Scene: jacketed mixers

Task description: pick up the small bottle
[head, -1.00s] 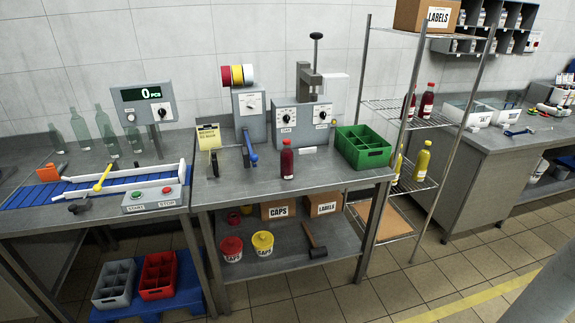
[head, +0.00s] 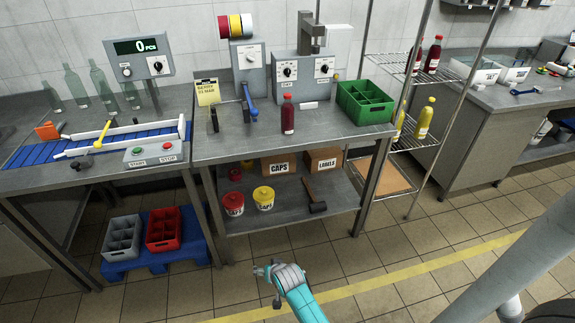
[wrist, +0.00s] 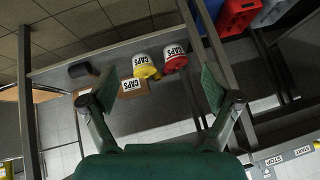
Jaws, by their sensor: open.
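My gripper (head: 264,271) is low over the floor in front of the table, well apart from the bottle. In the wrist view my gripper (wrist: 158,88) has its two fingers spread wide with nothing between them. That view looks upside down toward the lower shelf, and I cannot make out the red bottle there.
A green crate (head: 364,103) stands right of the bottle, and a blue-handled lever (head: 250,104) left of it. Red and yellow bottles stand on a wire rack (head: 408,143). The lower shelf holds tubs, boxes and a mallet (head: 316,200). Crates sit on a blue pallet (head: 165,257). Floor in front is clear.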

